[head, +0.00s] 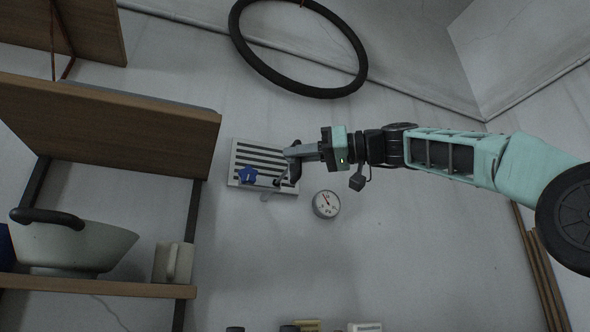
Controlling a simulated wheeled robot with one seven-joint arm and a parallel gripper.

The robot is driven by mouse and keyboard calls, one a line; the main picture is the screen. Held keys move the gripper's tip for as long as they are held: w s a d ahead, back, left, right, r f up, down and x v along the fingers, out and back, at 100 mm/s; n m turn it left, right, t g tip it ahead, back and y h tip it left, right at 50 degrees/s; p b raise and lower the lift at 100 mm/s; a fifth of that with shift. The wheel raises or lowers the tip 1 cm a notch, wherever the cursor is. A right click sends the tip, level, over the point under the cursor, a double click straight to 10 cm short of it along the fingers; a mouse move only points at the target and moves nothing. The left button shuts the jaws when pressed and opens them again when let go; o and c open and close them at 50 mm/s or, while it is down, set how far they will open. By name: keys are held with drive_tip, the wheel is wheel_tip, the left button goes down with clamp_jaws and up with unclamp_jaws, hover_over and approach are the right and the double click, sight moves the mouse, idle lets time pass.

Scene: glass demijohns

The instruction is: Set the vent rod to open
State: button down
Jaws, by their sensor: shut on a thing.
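The vent (243,157) is a pale wall panel with dark horizontal slats, left of centre in the head view. The vent rod (278,185) shows as a thin grey bar slanting at the panel's lower right. My gripper (292,158) reaches in from the right, over the right side of the vent, and is shut on the rod. The fingers hide the upper part of the rod and some slats. I cannot tell the rod's exact setting.
A round gauge (326,204) is on the wall just below my gripper. A wooden shelf unit (110,125) stands close on the left, with a large bowl (75,245) and a mug (173,263). A black ring (298,93) hangs above. The wall right of the gauge is clear.

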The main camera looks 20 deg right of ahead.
drive_tip(key=shift+s+a, duration=0.1)
drive_tip(key=c, duration=1.8)
unclamp_jaws()
drive_tip(key=shift+s, duration=0.15)
drive_tip(key=shift+d, duration=0.25)
drive_tip(key=b+v, duration=0.5)
drive_tip(key=v, duration=1.2)
